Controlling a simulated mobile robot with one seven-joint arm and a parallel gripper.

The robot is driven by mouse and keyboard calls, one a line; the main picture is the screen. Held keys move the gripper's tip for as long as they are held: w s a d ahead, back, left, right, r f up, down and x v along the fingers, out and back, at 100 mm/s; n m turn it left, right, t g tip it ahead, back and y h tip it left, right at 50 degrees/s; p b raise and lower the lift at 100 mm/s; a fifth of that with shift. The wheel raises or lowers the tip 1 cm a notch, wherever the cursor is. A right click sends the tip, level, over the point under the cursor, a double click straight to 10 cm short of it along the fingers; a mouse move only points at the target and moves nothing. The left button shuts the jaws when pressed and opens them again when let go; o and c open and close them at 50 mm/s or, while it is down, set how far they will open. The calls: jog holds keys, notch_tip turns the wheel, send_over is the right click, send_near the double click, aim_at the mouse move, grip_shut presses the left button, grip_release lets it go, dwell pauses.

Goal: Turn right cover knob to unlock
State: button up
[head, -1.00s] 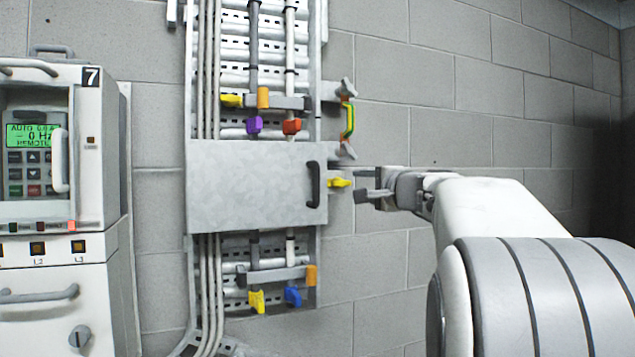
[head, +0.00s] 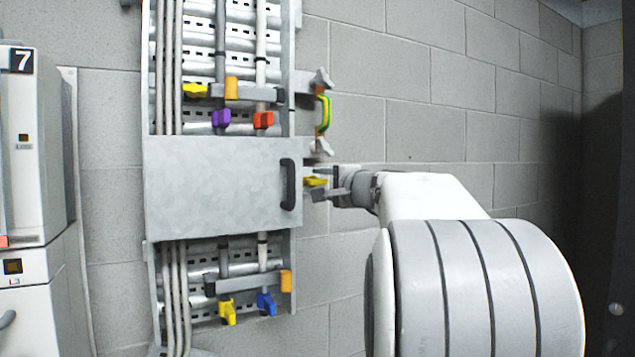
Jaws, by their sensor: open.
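The grey metal cover (head: 215,190) is a flat panel across the cable rack, with a dark vertical handle (head: 289,184) near its right edge. The yellow cover knob (head: 315,181) sticks out just right of the cover's right edge. My gripper (head: 324,182) reaches in from the right and is open. Its two fingers lie around the yellow knob, one above and behind it, one below and in front. I cannot tell whether the fingers touch the knob.
Yellow, purple and red knobs sit on the rack above the cover, yellow and blue ones (head: 266,303) below. A green and yellow handle (head: 323,114) with grey levers is just above my gripper. A cabinet marked 7 (head: 36,150) stands left. The wall right is bare.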

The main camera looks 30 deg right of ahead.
grip_shut()
jog(key=shift+f+n+b, duration=0.15)
jog(key=shift+n+b, duration=0.15)
jog(key=shift+b, duration=0.4)
jog(key=n+b, duration=1.2)
jog(key=b, duration=0.1)
jog(key=shift+n, duration=0.4)
jog(key=shift+n+b, duration=1)
jog(key=shift+n, duration=1.2)
